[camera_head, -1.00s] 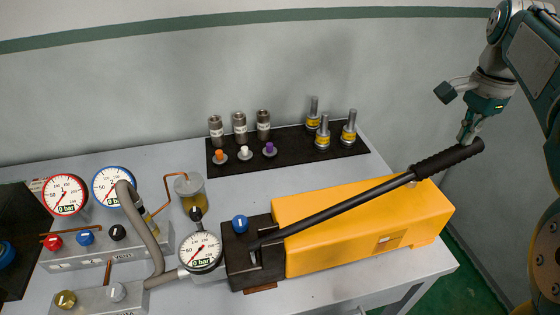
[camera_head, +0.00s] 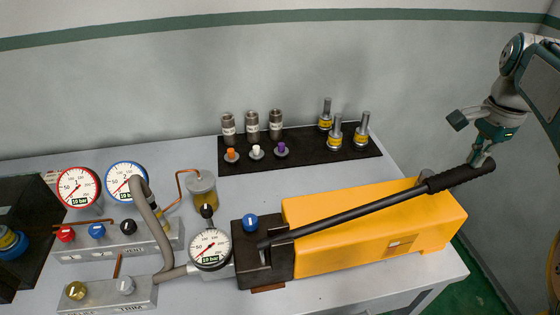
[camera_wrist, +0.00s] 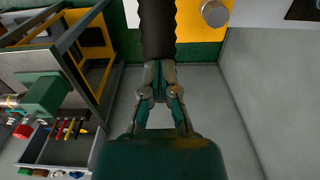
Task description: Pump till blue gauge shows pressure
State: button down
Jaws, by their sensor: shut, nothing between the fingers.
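The yellow hand pump (camera_head: 370,228) lies on the table, with its long black lever (camera_head: 365,211) reaching up and right at a shallow slope. My gripper (camera_head: 479,164) is at the lever's grip (camera_head: 462,178). In the wrist view my shut fingers (camera_wrist: 161,68) meet the black grip (camera_wrist: 157,30), with nothing visible between them.
A manifold carries a red knob (camera_head: 65,234), a blue knob (camera_head: 97,230) and a black knob (camera_head: 129,227). A blue knob (camera_head: 250,222) sits on the pump's block. A black mat (camera_head: 305,152) with several fittings lies behind.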

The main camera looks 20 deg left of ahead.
jog(key=shift+w+d+f, duration=0.1)
jog(key=shift+d+f, duration=0.1)
jog(key=shift+f, duration=0.7)
jog(key=shift+w+d+f, duration=0.15)
jog(key=shift+d+f, duration=0.05)
jog(key=shift+f, duration=0.9)
jog(key=shift+w+d+f, duration=0.1)
jog(key=shift+d+f, duration=0.1)
jog(key=shift+f, duration=0.85)
jog(key=shift+w+d+f, duration=0.1)
jog(key=shift+d+f, duration=0.05)
jog(key=shift+f, duration=2.2)
